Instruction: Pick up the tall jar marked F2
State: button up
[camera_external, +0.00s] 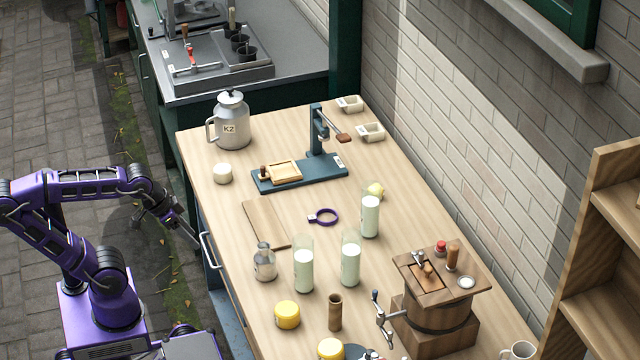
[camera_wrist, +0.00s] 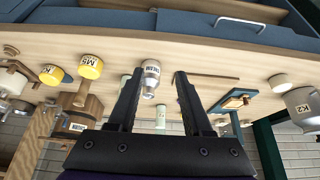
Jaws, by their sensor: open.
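Three tall glass jars of white liquid stand on the wooden table: a front-left jar (camera_external: 303,270), a middle jar (camera_external: 350,262) and a back jar (camera_external: 370,217). I cannot read a mark on any of them, so I cannot tell which is F2. In the wrist view, one tall jar (camera_wrist: 160,116) shows partly beyond my fingers, and the others are mostly hidden. My gripper (camera_external: 191,234) is open and empty, off the table's left edge, well apart from the jars. In the wrist view, its fingers (camera_wrist: 155,76) frame a small metal can.
The small metal can (camera_external: 265,264) stands left of the jars.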

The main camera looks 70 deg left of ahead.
jog(key=o, duration=0.8)
jog(key=shift+c, duration=0.2)
